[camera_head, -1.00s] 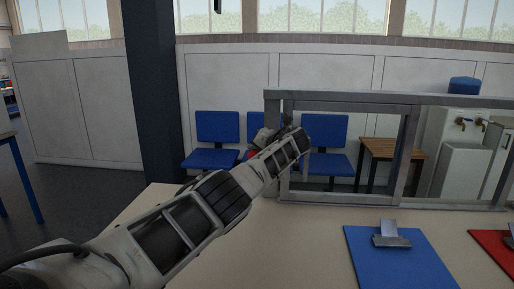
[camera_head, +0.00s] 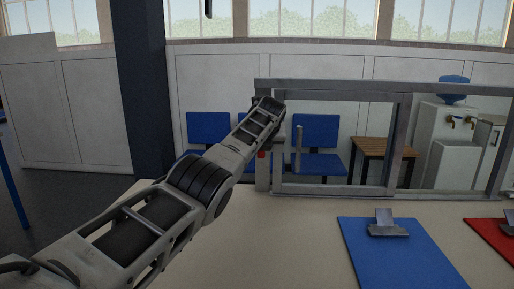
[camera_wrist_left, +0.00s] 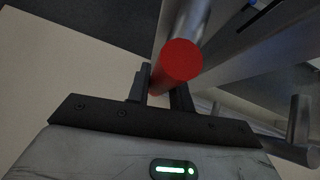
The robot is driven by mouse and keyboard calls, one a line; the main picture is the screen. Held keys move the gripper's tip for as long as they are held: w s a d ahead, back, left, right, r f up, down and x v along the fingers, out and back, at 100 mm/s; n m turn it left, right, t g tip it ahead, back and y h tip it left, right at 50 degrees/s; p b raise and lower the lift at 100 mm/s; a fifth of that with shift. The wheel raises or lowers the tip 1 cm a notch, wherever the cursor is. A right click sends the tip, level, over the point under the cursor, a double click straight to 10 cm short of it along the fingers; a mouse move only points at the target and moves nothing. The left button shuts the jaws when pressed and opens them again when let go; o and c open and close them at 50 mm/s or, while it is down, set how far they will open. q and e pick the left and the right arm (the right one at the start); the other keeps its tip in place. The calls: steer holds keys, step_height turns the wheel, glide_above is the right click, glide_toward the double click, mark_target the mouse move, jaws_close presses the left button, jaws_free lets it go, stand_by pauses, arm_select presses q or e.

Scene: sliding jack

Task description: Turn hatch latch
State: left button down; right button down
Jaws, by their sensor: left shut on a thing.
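The hatch is a grey metal frame (camera_head: 402,150) with clear panes on the counter. Its latch handle is a grey bar with a red end (camera_head: 261,154), at the frame's left post. In the left wrist view the round red end (camera_wrist_left: 180,60) faces the camera. My left gripper (camera_wrist_left: 163,82) is shut on the latch handle, one dark finger on each side of it. In the head view my left arm comes in from the left and largely hides the gripper at the frame's left post. My right gripper is in neither current view.
A blue clipboard (camera_head: 395,255) and a red clipboard (camera_head: 497,238) lie on the pale counter (camera_head: 285,250) at the right. A thin upright bar (camera_head: 299,148) stands at the frame near the latch. Blue chairs (camera_head: 318,130) and a wooden table (camera_head: 384,150) are behind the hatch.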

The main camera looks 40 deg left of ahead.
arm_select(q)
steer(key=shift+w+d+r, duration=0.1)
steer(key=shift+r, duration=0.1)
stand_by(0.4)
steer(key=c, duration=1.3)
jaws_free()
steer(key=shift+f, duration=0.1)
steer(key=shift+o, duration=0.2)
steer(key=b+v, duration=0.3)
steer(key=v, duration=1.3)
steer(key=shift+f, duration=0.1)
